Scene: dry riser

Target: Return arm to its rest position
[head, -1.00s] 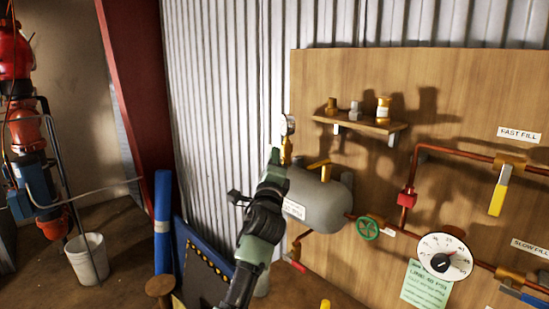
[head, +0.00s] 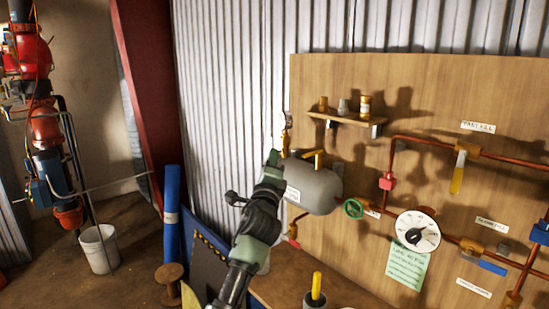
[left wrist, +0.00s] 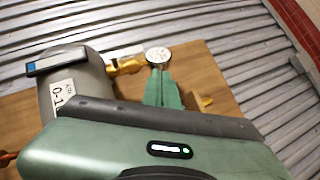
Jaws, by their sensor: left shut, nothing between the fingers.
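My left gripper (head: 273,158) is in front of the left end of a grey tank (head: 318,190) on the wooden board. In the left wrist view its green fingers (left wrist: 163,88) are shut together with nothing between them. A small round gauge (left wrist: 158,56) on a brass fitting (left wrist: 126,66) shows just beyond the fingertips; I cannot tell whether they touch. The grey tank (left wrist: 92,72) with a white label is left of the fingers. My left arm (head: 258,222) reaches up from the bottom of the head view. My right gripper is not in view.
The wooden board (head: 450,90) carries red pipes, a green handwheel (head: 353,208), a dial (head: 418,232), a yellow lever (head: 457,175) and a small shelf (head: 340,119). A bench (head: 270,289) juts out below. A white bucket (head: 99,250) stands on the floor at left.

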